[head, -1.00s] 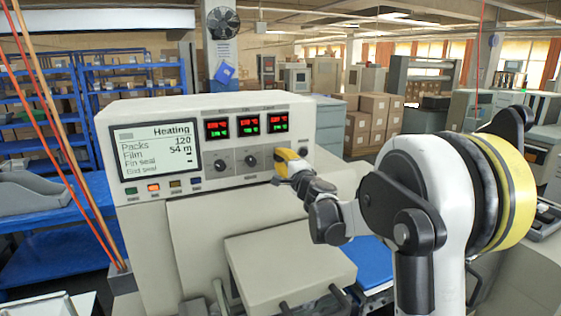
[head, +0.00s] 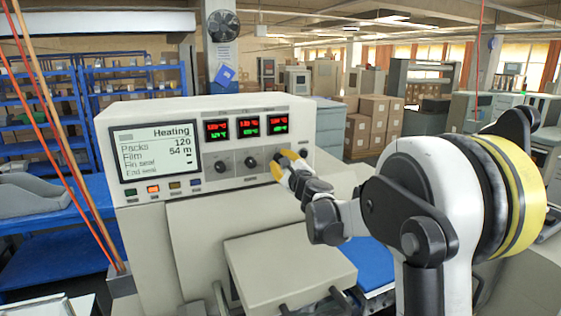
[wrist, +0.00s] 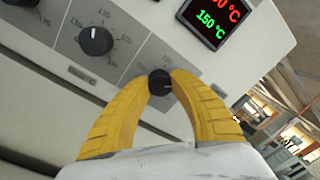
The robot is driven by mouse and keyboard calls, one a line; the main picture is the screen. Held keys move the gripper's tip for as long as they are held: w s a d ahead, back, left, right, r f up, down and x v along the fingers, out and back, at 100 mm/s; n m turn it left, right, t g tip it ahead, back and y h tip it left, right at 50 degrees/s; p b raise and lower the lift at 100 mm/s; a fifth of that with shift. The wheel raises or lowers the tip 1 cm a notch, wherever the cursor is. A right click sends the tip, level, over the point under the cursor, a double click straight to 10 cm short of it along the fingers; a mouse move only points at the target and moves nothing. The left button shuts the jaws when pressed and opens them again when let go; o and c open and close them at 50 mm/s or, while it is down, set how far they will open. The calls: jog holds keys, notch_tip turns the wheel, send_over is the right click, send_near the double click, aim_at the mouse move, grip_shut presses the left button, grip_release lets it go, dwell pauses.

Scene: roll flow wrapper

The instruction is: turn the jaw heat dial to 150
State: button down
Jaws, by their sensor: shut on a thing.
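The dial in my gripper (wrist: 160,80) is a small black round knob (wrist: 158,85) with a pale pointer mark, seen in the wrist view. My two yellow fingers close on it from both sides. The display (wrist: 211,18) above it shows green 150 °C under a red number that is partly cut off. In the head view my gripper (head: 283,164) is at the rightmost of the panel dials, below the right-hand display (head: 283,127). The fingers hide that dial there. Its label and scale are mostly covered or too blurred to read.
Two other black dials, the left dial (head: 220,167) and the middle dial (head: 251,162), sit left of my gripper. The middle dial also shows in the wrist view (wrist: 96,41). A screen (head: 155,153) reads Heating. A beige block (head: 290,270) juts out below the panel.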

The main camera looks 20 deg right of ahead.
dwell(0.3)
jog(key=c, duration=1.1)
grip_release()
jog(key=s, duration=1.2)
jog(key=shift+a+f, duration=0.25)
jog(key=shift+a, duration=0.1)
